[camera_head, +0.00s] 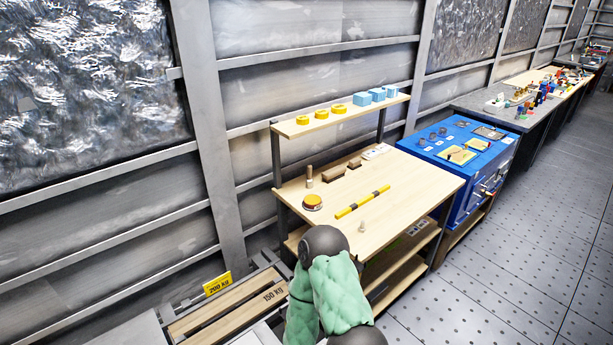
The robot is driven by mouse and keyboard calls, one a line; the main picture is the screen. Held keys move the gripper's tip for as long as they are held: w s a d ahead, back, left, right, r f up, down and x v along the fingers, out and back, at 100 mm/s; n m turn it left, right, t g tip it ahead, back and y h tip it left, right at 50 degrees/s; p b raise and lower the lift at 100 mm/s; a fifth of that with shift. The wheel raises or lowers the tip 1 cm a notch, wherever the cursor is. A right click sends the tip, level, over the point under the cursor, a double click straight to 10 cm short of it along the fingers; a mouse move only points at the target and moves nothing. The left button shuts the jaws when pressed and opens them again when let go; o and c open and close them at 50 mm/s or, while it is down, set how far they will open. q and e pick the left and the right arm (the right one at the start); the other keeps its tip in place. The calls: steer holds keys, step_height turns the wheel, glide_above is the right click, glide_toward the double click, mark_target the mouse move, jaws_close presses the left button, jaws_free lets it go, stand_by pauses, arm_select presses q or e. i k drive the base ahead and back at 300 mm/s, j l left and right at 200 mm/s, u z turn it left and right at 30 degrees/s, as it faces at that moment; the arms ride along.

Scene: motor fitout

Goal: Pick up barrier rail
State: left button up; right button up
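The barrier rail (362,202) is a thin yellow bar with black bands. It lies flat and slantwise on the pale wooden workbench top (408,208), near its middle, with clear wood around it. One of my arms, with a green padded sleeve and dark joints, shows at the bottom centre in front of the bench. Neither of my grippers shows in the head view, and nothing touches the rail.
A round orange-topped tin (312,202), a wooden peg (309,177), brown blocks (335,172) and a small pale piece (362,227) stand near the rail. A shelf (300,126) with yellow rings and blue blocks overhangs the back. A blue cabinet (468,190) adjoins on the right.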

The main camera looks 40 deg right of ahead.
mark_target(347, 209)
steer(key=l+z, duration=0.15)
steer(key=l, duration=0.3)
steer(key=i+l+z, duration=0.15)
steer(key=l, duration=0.25)
steer(key=l+z, duration=0.15)
steer(key=l, duration=0.3)
steer(key=i+l+z, duration=0.1)
steer(key=l, duration=0.3)
steer(key=i+l+z, duration=0.15)
steer(key=l, duration=0.25)
steer(key=i+l+z, duration=0.15)
steer(key=l, duration=0.25)
